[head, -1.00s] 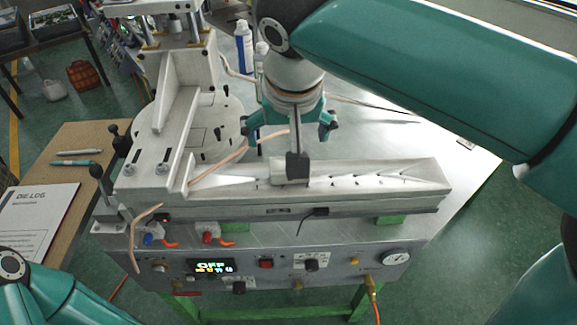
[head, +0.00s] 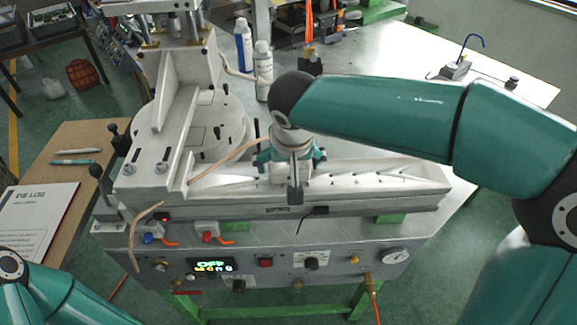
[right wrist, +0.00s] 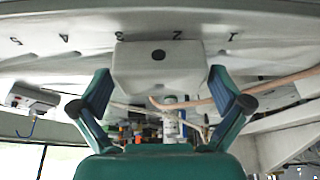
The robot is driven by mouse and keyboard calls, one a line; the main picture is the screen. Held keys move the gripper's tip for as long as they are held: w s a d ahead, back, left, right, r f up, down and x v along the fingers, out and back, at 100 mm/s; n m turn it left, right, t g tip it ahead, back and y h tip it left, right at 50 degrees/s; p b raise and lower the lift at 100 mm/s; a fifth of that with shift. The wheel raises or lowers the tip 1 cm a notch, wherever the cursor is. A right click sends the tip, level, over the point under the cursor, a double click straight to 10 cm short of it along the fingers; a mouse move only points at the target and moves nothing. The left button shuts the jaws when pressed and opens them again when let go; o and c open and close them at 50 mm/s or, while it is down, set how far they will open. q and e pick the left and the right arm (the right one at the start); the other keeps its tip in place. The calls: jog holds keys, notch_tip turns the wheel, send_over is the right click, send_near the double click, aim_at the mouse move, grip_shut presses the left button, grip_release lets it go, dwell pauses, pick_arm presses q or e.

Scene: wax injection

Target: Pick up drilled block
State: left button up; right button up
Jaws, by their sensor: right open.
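The drilled block (right wrist: 158,66) is a pale block with one dark round hole in its face. In the head view my right gripper (head: 291,158) is low over the metal rail (head: 408,180) of the machine, and the wrist and gripper hide most of the block. My left gripper is out of view; only my left arm shows.
A bent copper-coloured tube (head: 225,160) runs close to the left of the gripper. The machine's upright and round plate stand at left. White bottles (head: 263,72) stand behind. A control panel (head: 270,272) is in front. The metal tabletop at back right is mostly clear.

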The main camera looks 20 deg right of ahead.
jog(key=shift+f, duration=0.1)
jog(key=shift+c, duration=0.2)
jog(key=c, duration=1.3)
jog(key=shift+o, duration=0.2)
